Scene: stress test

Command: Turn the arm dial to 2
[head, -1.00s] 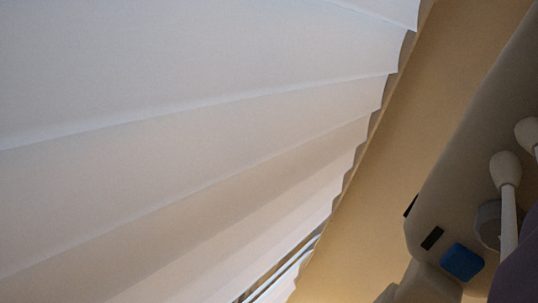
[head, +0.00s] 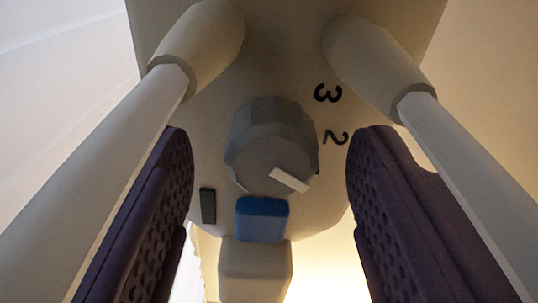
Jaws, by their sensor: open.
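A grey faceted dial (head: 268,140) sits near the middle of the view, on the beige face of a machine (head: 282,70). A white pointer (head: 290,180) on the dial points to the lower right. Black figures 3 (head: 327,93) and 2 (head: 335,138) stand to the right of the dial. The pointer sits below the 2 and is not lined up with it. A small dark mark beside the dial's right edge is partly hidden and cannot be read.
A blue block (head: 262,219) and a dark slot (head: 208,205) lie below the dial. Pale rods (head: 105,180) (head: 470,170) and purple textured pads (head: 150,220) (head: 405,220) flank it on both sides. A pale pleated surface (head: 60,60) is at the far left.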

